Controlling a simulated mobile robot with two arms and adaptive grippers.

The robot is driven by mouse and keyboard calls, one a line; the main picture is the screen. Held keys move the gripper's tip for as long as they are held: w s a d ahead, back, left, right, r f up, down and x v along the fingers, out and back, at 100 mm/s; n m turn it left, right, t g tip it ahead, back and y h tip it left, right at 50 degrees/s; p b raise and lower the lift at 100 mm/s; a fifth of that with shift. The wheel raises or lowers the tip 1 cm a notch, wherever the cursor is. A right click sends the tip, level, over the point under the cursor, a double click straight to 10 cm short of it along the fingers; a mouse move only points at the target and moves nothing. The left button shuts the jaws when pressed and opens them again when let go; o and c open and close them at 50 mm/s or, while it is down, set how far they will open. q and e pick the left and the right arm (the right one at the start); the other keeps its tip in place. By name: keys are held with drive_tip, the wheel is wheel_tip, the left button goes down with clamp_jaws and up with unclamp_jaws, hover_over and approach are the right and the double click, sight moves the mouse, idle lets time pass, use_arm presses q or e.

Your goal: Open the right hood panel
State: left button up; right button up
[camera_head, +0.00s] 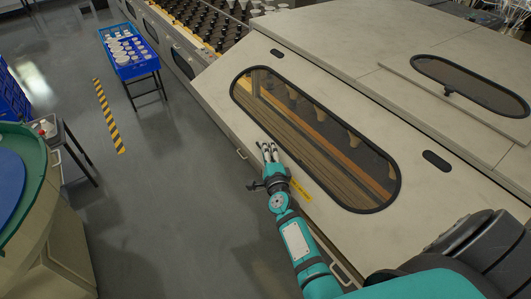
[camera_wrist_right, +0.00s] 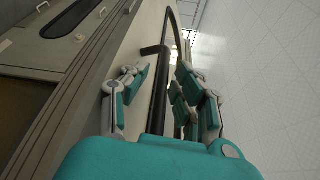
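The hood panel (camera_head: 225,100) is a large beige sloped cover with a long dark-rimmed oval window (camera_head: 310,130). It looks closed. A slim handle (camera_head: 241,154) shows at its lower left edge and another handle (camera_head: 341,273) at its lower right. My right gripper (camera_head: 268,150) is over the lower part of the panel, just below the window rim. Its fingers are apart in the right wrist view (camera_wrist_right: 163,95), with a dark bar between them; I cannot tell whether they touch it. My left gripper is out of view.
A yellow label (camera_head: 301,190) is on the panel beside my right wrist. A second window (camera_head: 470,85) lies at the upper right. A blue crate (camera_head: 128,50) of pale parts stands on a stand at the upper left. The grey floor (camera_head: 150,200) is open left of the machine.

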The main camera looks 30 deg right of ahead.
drive_tip(key=shift+s+a+f, duration=0.1)
drive_tip(key=shift+f, duration=0.1)
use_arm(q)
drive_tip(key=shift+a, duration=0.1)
use_arm(e)
drive_tip(key=v, duration=0.7)
drive_tip(key=shift+s, duration=0.2)
drive_tip(key=shift+r, duration=0.1)
